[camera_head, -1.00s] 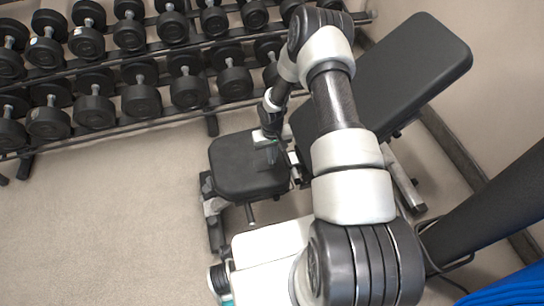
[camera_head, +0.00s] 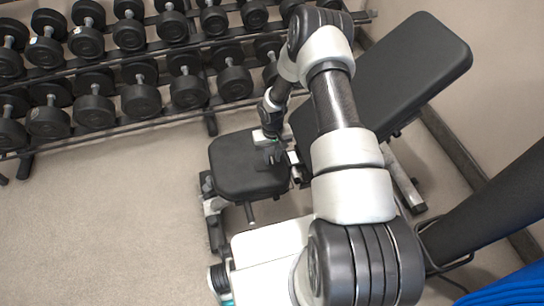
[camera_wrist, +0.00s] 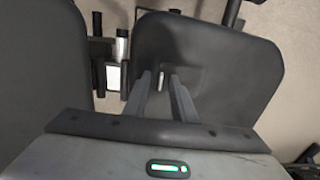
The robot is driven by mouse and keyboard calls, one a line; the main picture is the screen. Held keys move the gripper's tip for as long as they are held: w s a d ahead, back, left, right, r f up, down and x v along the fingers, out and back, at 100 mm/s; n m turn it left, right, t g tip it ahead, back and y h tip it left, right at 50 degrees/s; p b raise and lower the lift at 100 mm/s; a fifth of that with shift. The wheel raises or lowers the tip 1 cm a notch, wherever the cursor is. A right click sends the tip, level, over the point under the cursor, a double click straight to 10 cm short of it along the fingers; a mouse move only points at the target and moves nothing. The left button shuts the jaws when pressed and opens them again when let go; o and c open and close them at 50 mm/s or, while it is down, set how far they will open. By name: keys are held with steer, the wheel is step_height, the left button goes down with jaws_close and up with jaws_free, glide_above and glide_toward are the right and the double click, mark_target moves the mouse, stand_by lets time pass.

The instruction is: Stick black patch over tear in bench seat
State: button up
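The black bench seat (camera_head: 238,168) lies flat at the middle of the head view. In the wrist view the seat (camera_wrist: 235,65) fills the centre and right. My gripper (camera_head: 274,156) is over the right part of the seat, pointing down. In the wrist view its two fingers (camera_wrist: 164,82) stand apart, with a gap between them. A small pale mark (camera_wrist: 161,79) shows on the seat between the fingertips; I cannot tell whether it is the tear. Whether the fingertips touch the seat is unclear.
The tilted bench backrest (camera_head: 415,65) rises to the right of the seat, close to my arm. A rack of dumbbells (camera_head: 140,100) stands behind. The bench's metal frame (camera_head: 214,206) shows below the seat. The carpet (camera_head: 100,220) at left is clear.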

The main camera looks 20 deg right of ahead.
step_height(320, 180, up, 17)
steer(key=p, duration=0.4)
steer(key=shift+r+p, duration=0.2)
steer(key=shift+p, duration=0.15)
step_height(320, 180, up, 15)
steer(key=t+h, duration=0.1)
glide_above(272, 159)
steer(key=s+r+t, duration=0.1)
steer(key=s+r, duration=0.2)
steer(key=r, duration=0.3)
steer(key=s+r+t, duration=0.1)
steer(key=s+r, duration=0.2)
steer(key=r, duration=0.4)
steer(key=s+a+r+t+y, duration=0.1)
steer(key=s+a+r, duration=0.1)
steer(key=s+r, duration=0.55)
steer(key=s+a+r+t, duration=0.15)
steer(key=s+r, duration=0.35)
steer(key=s, duration=0.6)
step_height(272, 159, up, 23)
steer(key=p, duration=2.3)
steer(key=shift+s, duration=0.25)
